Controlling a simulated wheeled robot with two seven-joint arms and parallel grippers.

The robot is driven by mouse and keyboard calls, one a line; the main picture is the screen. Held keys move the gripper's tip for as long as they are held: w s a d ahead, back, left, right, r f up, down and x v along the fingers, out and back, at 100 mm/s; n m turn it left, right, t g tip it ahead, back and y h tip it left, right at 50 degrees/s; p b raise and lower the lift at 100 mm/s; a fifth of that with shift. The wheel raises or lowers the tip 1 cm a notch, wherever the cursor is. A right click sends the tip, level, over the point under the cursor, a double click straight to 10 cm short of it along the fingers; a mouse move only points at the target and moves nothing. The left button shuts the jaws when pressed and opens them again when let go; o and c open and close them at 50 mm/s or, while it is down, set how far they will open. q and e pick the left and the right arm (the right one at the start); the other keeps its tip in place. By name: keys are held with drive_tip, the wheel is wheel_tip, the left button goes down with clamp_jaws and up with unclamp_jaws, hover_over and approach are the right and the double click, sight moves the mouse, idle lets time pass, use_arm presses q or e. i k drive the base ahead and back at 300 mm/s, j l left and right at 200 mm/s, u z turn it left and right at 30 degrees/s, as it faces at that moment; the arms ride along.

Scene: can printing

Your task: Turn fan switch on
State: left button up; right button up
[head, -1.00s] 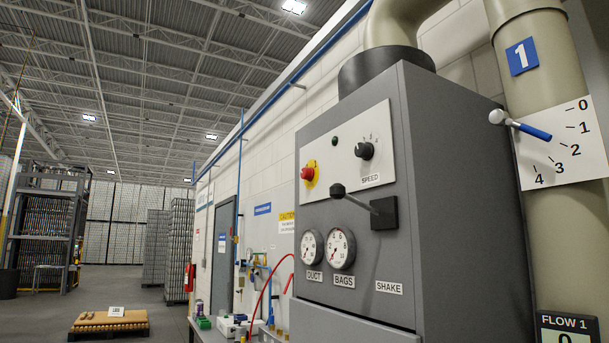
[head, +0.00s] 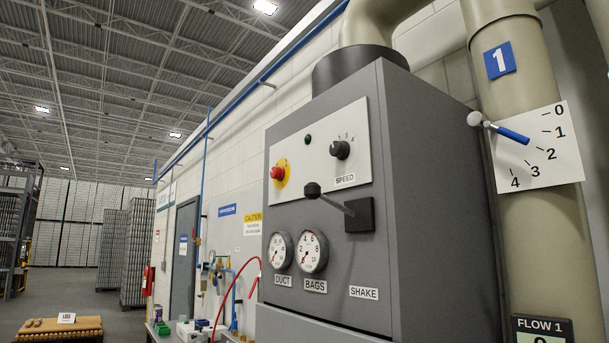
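The grey fan cabinet (head: 432,190) stands right of centre in the head view. Its white upper panel (head: 312,150) carries a black SPEED knob (head: 340,150), a red button (head: 278,173) on a yellow plate, and a small dark green lamp (head: 308,139). Below, a black-knobbed lever (head: 333,204) runs to a black block (head: 359,214) above the SHAKE label (head: 364,294). No control in view is labelled as a fan switch. Neither of my grippers is in view.
Two gauges, DUCT (head: 280,251) and BAGS (head: 312,251), sit low on the cabinet. At right, a beige pipe (head: 545,235) carries a blue-handled lever (head: 513,135) over a 0-to-4 scale. A pallet (head: 62,329) lies at lower left. Open floor (head: 70,290) lies beyond.

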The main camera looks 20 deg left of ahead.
sight(278, 173)
drive_tip(key=i+j+z, duration=0.2)
drive_tip(key=j, duration=0.45)
drive_tip(key=j+z, duration=0.2)
drive_tip(key=j, duration=0.45)
drive_tip(key=i+j+z, duration=0.1)
drive_tip(key=j+z, duration=0.15)
drive_tip(key=j, duration=0.45)
